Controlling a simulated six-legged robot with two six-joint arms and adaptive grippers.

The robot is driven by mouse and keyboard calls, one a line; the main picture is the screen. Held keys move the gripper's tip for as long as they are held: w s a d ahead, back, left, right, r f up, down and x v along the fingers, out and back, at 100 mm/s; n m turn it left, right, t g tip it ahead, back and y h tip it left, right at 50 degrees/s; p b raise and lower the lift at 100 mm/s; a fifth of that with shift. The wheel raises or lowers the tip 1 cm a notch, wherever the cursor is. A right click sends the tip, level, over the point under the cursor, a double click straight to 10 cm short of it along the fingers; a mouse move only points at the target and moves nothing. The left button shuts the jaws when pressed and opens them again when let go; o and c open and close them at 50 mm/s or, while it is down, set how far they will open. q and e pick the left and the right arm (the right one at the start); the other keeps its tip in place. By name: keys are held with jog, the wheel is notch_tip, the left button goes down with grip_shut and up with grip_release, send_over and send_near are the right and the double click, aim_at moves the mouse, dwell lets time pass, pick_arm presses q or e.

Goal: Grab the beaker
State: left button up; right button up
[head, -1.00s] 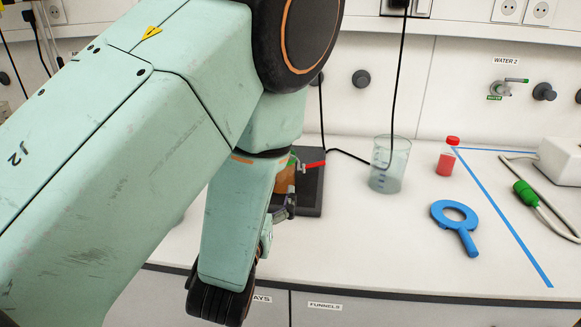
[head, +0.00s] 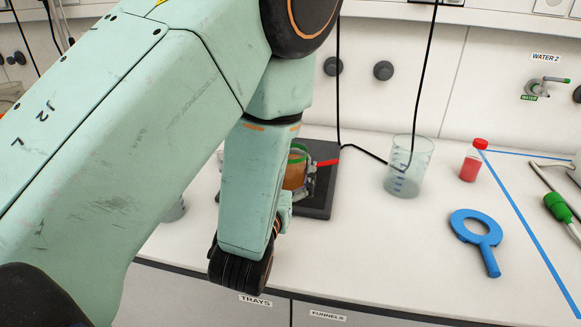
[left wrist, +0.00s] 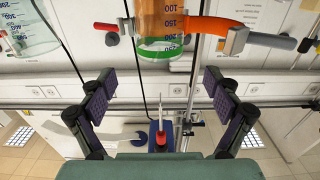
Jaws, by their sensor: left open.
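A clear glass beaker (head: 409,168) with blue graduations stands upright on the white bench in the head view, right of my left arm. An orange vessel (head: 296,168) with a green band stands by a black base plate (head: 318,203), partly hidden by my arm. In the left wrist view an orange vessel (left wrist: 165,20) with blue markings and a green band is at the top centre, beside an orange clamp. A clear graduated vessel (left wrist: 28,25) is at the top left. My left gripper (left wrist: 160,103) is open and empty, its fingers apart below the orange vessel. My right gripper is out of view.
A black cable (head: 424,80) hangs down to the beaker. A red handle (head: 327,162) sticks out above the plate. Bench between beaker and front edge is clear.

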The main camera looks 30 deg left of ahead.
pick_arm(q)
jog(key=shift+w+d+f, duration=0.1)
jog(key=shift+w+d, duration=0.05)
jog(key=shift+w, duration=0.6)
jog(key=w+a, duration=0.2)
jog(key=w, duration=0.1)
jog(key=shift+w+f, duration=0.1)
jog(key=shift+f, duration=0.05)
jog(key=shift+w, duration=0.35)
jog(key=shift+w+d, duration=0.2)
jog(key=shift+w, duration=0.1)
jog(key=shift+s, duration=0.15)
jog(key=shift+c, duration=0.6)
jog(key=shift+s+a, duration=0.1)
jog(key=shift+a, duration=0.1)
jog(key=c, duration=0.3)
jog(key=shift+d, duration=0.2)
jog(key=c, duration=0.5)
jog(key=shift+a, duration=0.15)
jog(key=c, duration=0.4)
jog(key=shift+w, duration=0.2)
jog(key=shift+c, duration=0.9)
